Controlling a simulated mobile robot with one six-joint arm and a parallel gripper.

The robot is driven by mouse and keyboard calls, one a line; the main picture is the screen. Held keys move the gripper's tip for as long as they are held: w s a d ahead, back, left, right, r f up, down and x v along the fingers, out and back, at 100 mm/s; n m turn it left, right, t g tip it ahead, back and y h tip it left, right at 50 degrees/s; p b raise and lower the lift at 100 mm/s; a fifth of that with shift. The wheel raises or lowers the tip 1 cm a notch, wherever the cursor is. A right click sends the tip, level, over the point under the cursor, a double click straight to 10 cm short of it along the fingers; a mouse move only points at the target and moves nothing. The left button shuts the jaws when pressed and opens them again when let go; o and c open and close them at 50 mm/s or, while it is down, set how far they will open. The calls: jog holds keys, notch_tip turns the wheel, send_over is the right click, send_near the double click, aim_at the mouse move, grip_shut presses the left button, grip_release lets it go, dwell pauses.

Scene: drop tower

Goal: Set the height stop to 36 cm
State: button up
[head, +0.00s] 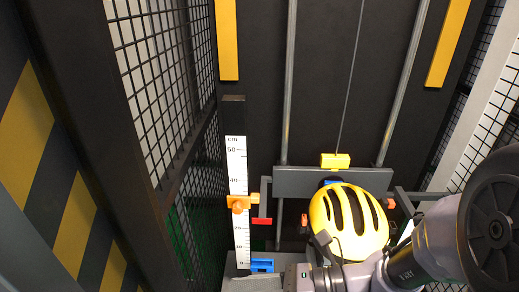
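The height stop (241,203) is an orange slider with a round knob, clamped on the white upright scale (237,160). It sits below the 40 mark and covers part of the scale, so its exact reading is too small to tell. The 50 mark is higher up and the 0 end is near the bottom. My gripper (277,284) is low at the bottom edge, below and to the right of the stop and apart from it. Its fingers are small and partly cut off, so their opening is unclear.
A yellow helmet (348,222) hangs under the grey carriage (300,181) between two vertical rails. A blue part (262,265) sits near the scale's foot. Wire mesh (160,75) walls the left side.

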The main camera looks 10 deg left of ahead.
jog(key=w+d+f+m+t+y, duration=0.25)
jog(key=w+m+t, duration=0.55)
jog(key=m, duration=0.4)
jog(key=m+t+h+b, duration=0.4)
jog(key=m+t+b, duration=0.15)
jog(key=m, duration=0.45)
send_near(239, 211)
jog(key=x, duration=1.1)
jog(key=shift+f, duration=0.1)
jog(key=shift+c, duration=0.4)
grip_shut()
